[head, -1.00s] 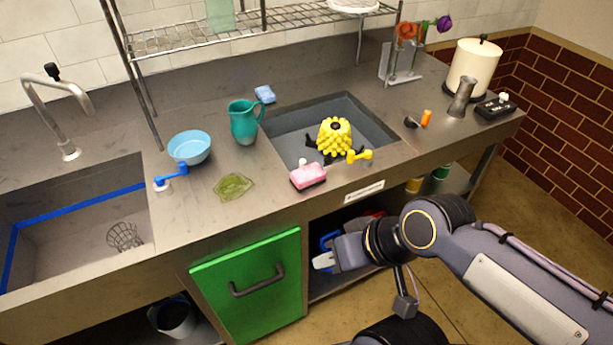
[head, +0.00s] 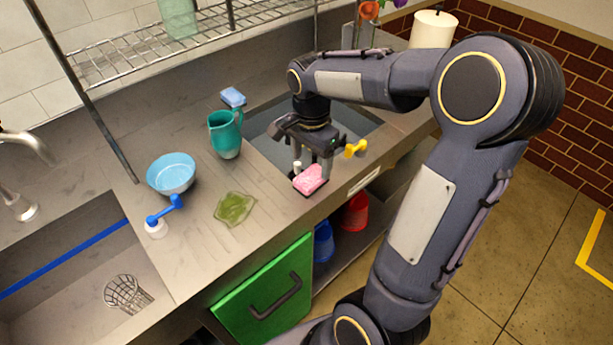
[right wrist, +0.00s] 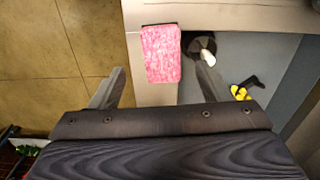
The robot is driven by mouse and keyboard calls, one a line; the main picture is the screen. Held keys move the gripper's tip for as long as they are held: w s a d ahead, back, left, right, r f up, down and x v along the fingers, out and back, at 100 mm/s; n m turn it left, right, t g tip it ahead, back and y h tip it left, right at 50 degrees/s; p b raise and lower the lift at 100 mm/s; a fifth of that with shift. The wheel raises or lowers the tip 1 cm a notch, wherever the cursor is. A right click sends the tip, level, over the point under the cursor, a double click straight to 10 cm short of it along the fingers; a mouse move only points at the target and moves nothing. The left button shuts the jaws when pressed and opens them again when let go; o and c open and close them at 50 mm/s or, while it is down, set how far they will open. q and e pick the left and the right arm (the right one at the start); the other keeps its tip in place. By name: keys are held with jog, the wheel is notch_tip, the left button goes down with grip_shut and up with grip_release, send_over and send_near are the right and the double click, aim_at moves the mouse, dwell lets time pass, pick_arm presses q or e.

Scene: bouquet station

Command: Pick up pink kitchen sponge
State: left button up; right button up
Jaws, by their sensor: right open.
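The pink sponge (head: 310,180) lies on the counter at the front edge of the right-hand sink, in the head view. It also shows in the right wrist view (right wrist: 161,52), with a dark underside edge. My right gripper (head: 312,168) points down over the counter right at the sponge, with its fingers apart. In the right wrist view the gripper (right wrist: 158,76) is open and empty, and the sponge lies ahead between its two fingers. I cannot tell whether the fingers touch it. My left gripper is not in view.
A dark object with a white knob (right wrist: 208,57) stands right beside the sponge. A green sponge-like piece (head: 234,208), a teal pitcher (head: 225,135) and a blue bowl (head: 171,174) stand to the left.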

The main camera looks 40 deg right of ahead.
aim_at(311, 175)
jog(key=f, duration=0.6)
jog(key=shift+w+d+f, duration=0.15)
jog(key=shift+d+f, duration=0.05)
jog(key=shift+f, duration=0.05)
jog(key=c, duration=1.1)
jog(key=shift+o, duration=0.2)
jog(key=shift+r, duration=0.2)
